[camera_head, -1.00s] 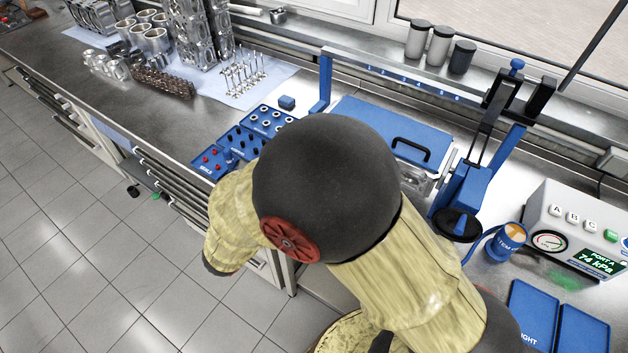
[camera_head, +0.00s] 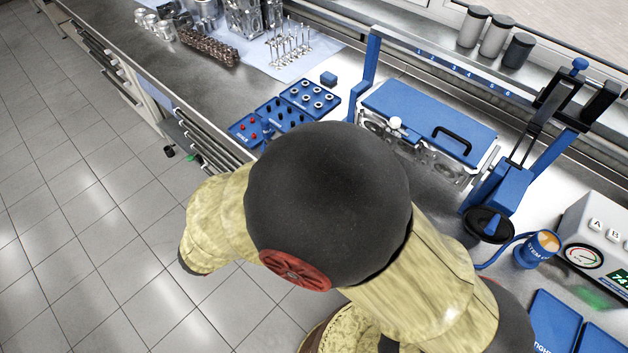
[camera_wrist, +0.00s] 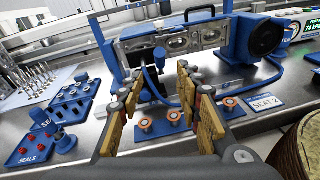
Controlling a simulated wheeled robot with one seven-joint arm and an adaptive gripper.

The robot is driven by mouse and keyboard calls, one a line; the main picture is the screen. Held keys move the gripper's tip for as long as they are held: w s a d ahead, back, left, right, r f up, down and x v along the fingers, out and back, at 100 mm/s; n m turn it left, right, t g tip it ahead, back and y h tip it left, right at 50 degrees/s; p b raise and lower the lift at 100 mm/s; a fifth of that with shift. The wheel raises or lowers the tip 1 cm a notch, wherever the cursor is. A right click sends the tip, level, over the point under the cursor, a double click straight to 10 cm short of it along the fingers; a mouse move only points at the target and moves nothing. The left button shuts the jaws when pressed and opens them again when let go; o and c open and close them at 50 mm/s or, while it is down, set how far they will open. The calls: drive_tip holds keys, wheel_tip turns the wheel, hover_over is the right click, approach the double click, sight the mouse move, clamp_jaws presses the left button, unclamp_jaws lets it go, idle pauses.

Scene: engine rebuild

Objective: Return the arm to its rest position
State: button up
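My gripper (camera_wrist: 157,82) shows in the wrist view with its two tan fingers apart and nothing visible between them. It hangs over the bench in front of the blue fixture with the metal cylinder head (camera_wrist: 205,38). In the head view my arm, with its black joint and yellowish covers, fills the middle and lower part, bent over the bench front. The gripper itself is hidden there.
A blue tray with orange-topped parts (camera_wrist: 146,123) and a "SEAT 2" plate (camera_wrist: 264,102) lie close to my fingers. Seal trays (camera_head: 262,134), the lever press (camera_head: 505,190), an orange-topped blue cup (camera_head: 538,248) and a gauge box (camera_head: 590,232) stand around.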

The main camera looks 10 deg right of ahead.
idle(0.3)
drive_tip(key=s+f+m+g+y, duration=0.7)
drive_tip(key=s+m+g+y, duration=0.15)
drive_tip(key=s+m, duration=0.2)
drive_tip(key=d+r+m+t+y, duration=0.3)
drive_tip(key=d+r+m, duration=0.1)
drive_tip(key=r, duration=0.4)
drive_tip(key=d+r+m+t+y, duration=0.3)
drive_tip(key=d+r+m, duration=0.1)
drive_tip(key=r+m, duration=0.3)
drive_tip(key=shift+d+r, duration=0.35)
